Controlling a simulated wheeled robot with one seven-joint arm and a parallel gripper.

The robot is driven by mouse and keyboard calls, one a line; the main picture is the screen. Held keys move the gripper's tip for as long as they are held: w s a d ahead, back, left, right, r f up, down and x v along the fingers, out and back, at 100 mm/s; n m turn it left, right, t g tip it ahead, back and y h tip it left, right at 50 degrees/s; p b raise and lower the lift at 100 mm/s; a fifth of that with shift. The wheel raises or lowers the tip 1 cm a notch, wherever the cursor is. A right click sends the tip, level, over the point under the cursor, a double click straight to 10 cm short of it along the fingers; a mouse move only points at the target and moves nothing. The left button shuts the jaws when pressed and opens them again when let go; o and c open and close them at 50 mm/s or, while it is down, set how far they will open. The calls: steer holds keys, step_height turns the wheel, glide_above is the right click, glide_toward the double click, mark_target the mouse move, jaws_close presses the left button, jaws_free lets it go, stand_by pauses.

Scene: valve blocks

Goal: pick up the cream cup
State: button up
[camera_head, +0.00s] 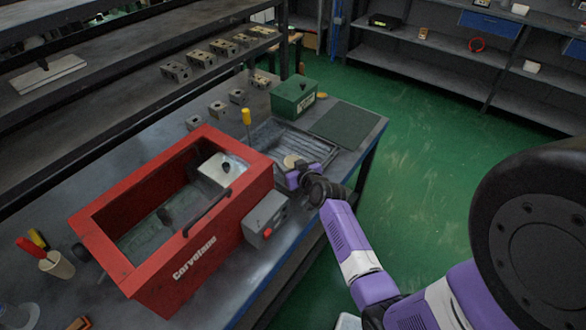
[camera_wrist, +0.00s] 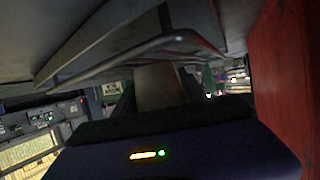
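My gripper (camera_head: 296,172) is at the near edge of the dark tray, just right of the red machine. A round cream-tan thing (camera_head: 291,160), which may be the top of the cream cup, shows at its fingertips. In the wrist view a dim tan-brown shape (camera_wrist: 160,88) lies between the two dark fingers, close to both. I cannot tell whether the fingers touch it. A cream cup-shaped holder (camera_head: 57,265) stands at the far left of the bench, with red and yellow handles sticking out of it.
The red machine (camera_head: 205,262) with its grey control box (camera_head: 265,219) stands close left of my gripper. The dark ribbed tray (camera_head: 318,151), a green box (camera_head: 293,97) and a green mat (camera_head: 346,125) lie beyond. Metal blocks (camera_head: 218,109) line the bench back.

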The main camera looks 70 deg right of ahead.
steer(key=c, duration=0.8)
steer(key=shift+o, duration=0.2)
